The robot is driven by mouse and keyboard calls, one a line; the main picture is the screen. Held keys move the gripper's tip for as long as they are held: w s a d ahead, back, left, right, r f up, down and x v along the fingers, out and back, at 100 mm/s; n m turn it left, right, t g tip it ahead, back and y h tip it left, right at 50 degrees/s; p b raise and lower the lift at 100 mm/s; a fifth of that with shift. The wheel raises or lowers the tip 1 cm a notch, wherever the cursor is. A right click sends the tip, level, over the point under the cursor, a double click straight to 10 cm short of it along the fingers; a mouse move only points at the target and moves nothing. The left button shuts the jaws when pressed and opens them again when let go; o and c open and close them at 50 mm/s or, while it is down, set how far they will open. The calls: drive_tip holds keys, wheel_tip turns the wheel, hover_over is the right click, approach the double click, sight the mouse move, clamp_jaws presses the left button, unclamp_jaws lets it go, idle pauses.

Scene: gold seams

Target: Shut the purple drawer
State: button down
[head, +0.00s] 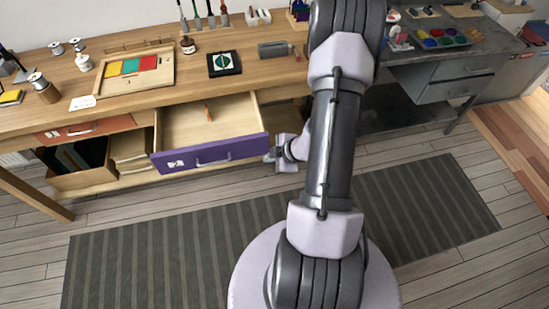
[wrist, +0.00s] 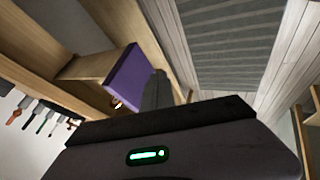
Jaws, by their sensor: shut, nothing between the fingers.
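The purple drawer (head: 212,157) stands pulled out from the wooden workbench, with its purple front toward me and a handle across it. A thin orange-tipped item (head: 208,112) lies inside it. My gripper (head: 269,157) is at the right end of the drawer front, close to it; whether it touches cannot be told. In the wrist view the purple front (wrist: 130,76) shows beside my shut, empty gripper (wrist: 158,78). My arm hides part of the bench to the right of the drawer.
An orange drawer (head: 85,131) left of the purple one looks shut. Below it are open compartments with dark and tan items. The bench top (head: 190,84) carries trays and bottles. A grey metal desk (head: 440,75) stands at the right. A striped rug (head: 150,255) lies on the floor.

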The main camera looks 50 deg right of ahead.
sight(257, 151)
drive_tip(key=w, duration=0.1)
drive_tip(key=w+d+f+b, duration=0.1)
drive_tip(key=w, duration=0.1)
drive_tip(key=w+f, duration=0.1)
drive_tip(key=w, duration=0.1)
drive_tip(key=shift+d+f+b, duration=0.2)
drive_tip(key=shift+d+b, duration=0.15)
drive_tip(key=shift+d, duration=0.05)
drive_tip(key=shift+w+d, duration=0.1)
drive_tip(key=shift+d, duration=0.05)
drive_tip(key=shift+r, duration=0.1)
